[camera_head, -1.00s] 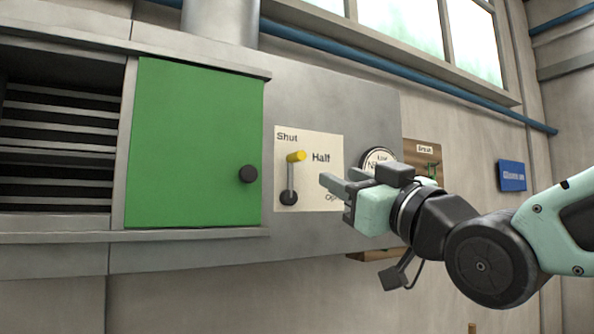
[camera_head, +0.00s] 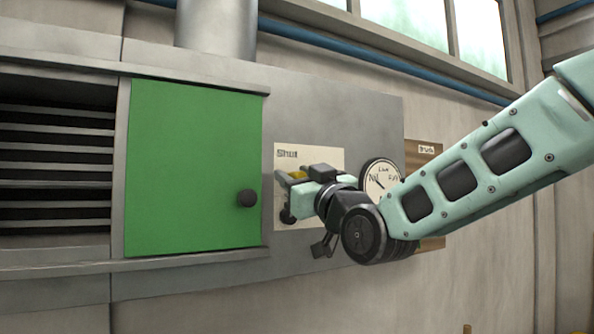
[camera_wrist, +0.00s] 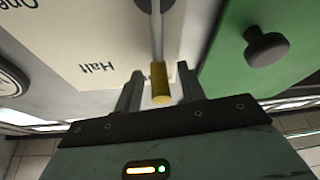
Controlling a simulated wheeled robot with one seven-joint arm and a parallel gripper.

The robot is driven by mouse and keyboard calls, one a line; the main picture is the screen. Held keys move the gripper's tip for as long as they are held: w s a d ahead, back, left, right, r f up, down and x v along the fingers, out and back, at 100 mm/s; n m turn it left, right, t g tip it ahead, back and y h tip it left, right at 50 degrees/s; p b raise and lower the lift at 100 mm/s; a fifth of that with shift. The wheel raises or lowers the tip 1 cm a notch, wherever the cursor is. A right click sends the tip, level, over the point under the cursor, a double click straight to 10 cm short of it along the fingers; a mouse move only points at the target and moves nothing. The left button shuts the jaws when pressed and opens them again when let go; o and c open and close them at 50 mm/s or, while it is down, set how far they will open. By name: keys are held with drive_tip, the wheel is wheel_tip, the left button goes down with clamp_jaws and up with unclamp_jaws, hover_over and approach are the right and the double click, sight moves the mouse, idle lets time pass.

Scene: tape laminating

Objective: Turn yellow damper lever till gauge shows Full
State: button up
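The yellow-tipped damper lever (camera_head: 297,175) points up on its cream plate (camera_head: 310,155), close to the printed "Shut"; my gripper partly hides it. In the wrist view the lever's yellow grip (camera_wrist: 161,97) sits between the two fingers, with a gap on each side. My gripper (camera_wrist: 159,92) is open around the grip; it also shows at the plate in the head view (camera_head: 284,182). The round gauge (camera_head: 381,177), marked Nil, Low and Full, is right of the plate. Its dark needle seems to lean up-left, toward Nil.
A green door (camera_head: 190,165) with a black knob (camera_head: 247,198) is left of the plate; the knob also shows near the fingers in the wrist view (camera_wrist: 266,46). A brown board (camera_head: 424,160) hangs beyond the gauge, partly behind my arm.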

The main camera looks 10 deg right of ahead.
clamp_jaws()
